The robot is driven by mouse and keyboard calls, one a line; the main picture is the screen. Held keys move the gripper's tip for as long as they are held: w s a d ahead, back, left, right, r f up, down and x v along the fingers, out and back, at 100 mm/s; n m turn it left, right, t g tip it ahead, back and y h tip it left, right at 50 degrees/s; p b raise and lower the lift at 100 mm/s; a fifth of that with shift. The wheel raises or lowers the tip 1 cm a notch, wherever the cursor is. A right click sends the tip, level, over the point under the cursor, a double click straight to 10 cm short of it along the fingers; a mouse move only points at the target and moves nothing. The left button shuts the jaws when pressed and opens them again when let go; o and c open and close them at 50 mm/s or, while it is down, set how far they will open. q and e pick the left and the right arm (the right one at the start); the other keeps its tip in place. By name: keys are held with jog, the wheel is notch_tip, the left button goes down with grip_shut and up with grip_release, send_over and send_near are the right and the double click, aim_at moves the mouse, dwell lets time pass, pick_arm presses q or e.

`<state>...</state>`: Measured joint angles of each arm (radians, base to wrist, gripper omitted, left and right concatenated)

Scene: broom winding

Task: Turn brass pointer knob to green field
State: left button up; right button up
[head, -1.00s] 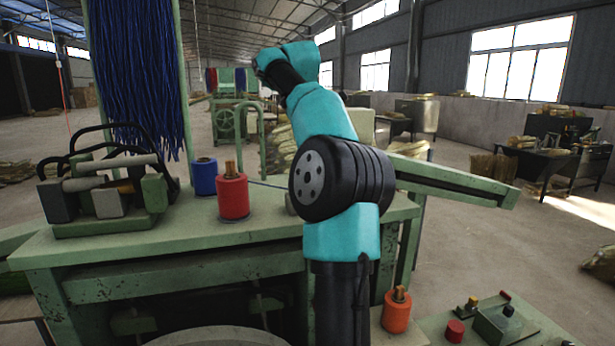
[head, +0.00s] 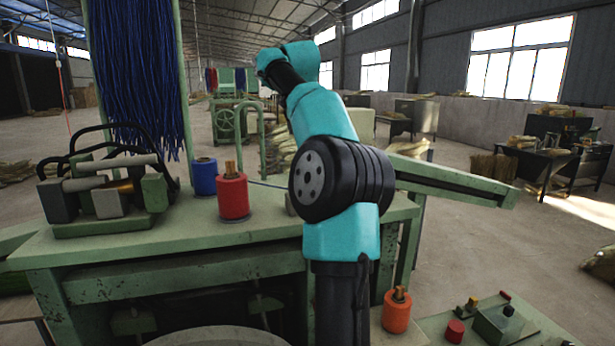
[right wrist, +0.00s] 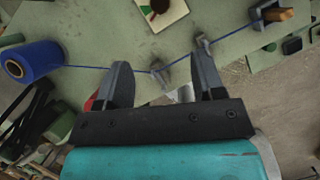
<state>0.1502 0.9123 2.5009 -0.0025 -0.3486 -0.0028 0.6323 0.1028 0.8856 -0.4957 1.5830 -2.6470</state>
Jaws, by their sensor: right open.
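A cream dial plate (right wrist: 168,12) lies at the top edge of the right wrist view, partly cut off. It has a green patch and a dark red patch, and a brass-brown knob (right wrist: 156,9) sits on it. Which way the knob points is too small to tell. My right gripper (right wrist: 162,78) is open, with its two dark fingers apart and nothing held between them. The plate lies beyond the fingertips in that view. In the head view my arm hides the dial and the right gripper. My left gripper is in neither view.
A blue spool (right wrist: 34,62) feeds a blue line past small metal guides (right wrist: 203,42) on the green table (head: 130,246). A red spool (head: 233,196) and blue spool (head: 204,177) stand on it. An orange spool (head: 396,312) and a control box (head: 500,322) are at lower right.

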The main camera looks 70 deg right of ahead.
jog(key=x, duration=1.7)
jog(key=shift+d+f, duration=0.15)
jog(key=shift+f, duration=0.05)
jog(key=shift+c, duration=0.3)
jog(key=c, duration=0.8)
jog(key=shift+c, duration=0.2)
